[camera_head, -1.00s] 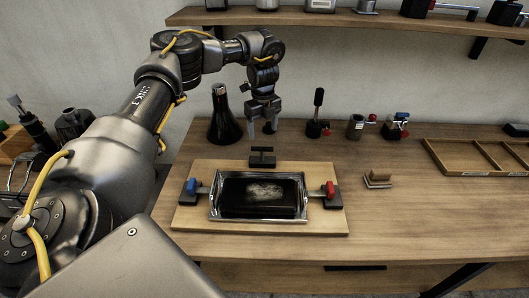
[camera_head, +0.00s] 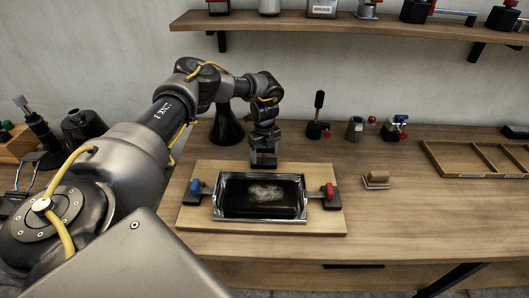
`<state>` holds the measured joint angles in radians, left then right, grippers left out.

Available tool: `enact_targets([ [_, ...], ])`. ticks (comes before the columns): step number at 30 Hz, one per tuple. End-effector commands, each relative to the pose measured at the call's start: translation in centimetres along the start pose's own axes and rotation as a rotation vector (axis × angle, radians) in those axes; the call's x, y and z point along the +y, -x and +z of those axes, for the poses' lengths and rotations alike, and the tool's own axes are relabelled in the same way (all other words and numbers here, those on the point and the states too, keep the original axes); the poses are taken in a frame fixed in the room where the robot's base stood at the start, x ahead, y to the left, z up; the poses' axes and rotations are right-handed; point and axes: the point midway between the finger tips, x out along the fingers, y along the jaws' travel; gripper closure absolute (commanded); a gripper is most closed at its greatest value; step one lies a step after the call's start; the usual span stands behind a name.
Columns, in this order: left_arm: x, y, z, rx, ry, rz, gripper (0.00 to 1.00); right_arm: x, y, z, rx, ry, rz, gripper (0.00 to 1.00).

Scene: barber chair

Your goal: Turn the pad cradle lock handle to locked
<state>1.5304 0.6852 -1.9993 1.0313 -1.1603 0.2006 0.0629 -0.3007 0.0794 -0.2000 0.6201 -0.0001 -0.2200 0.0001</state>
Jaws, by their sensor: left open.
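The pad cradle is a silver tray (camera_head: 219,212) with a dark, pale-smudged pad (camera_head: 262,194) in it, on a light wooden board (camera_head: 190,222). A blue-tipped clamp (camera_head: 195,187) sits at its left side and a red-tipped clamp (camera_head: 329,191) at its right. My left gripper (camera_head: 263,163) is open and points down at the back edge of the board. It covers the small black T-shaped handle there, so I cannot tell whether its fingers touch it. My right gripper is not in view.
A dark flask (camera_head: 227,126), a black-handled lever tool (camera_head: 317,118) and other small tools stand along the back. A small wooden block on a plate (camera_head: 376,179) and a divided wooden tray (camera_head: 475,160) are at the right. The front of the table is clear.

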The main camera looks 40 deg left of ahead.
Motion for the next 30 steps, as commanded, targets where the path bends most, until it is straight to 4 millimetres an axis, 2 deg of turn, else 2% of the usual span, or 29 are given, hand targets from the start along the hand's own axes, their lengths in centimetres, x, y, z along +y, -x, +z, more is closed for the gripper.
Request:
enact_targets([
  [2,-0.01,0.02,0.01,0.000,0.000,0.000,0.31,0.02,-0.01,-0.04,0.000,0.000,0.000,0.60],
  [18,-0.06,0.07,0.00,0.000,0.000,-0.002,1.00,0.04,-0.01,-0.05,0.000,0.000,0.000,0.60],
  [30,-0.17,0.13,-0.02,0.000,-0.049,-0.005,1.00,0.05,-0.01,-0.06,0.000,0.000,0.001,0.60],
])
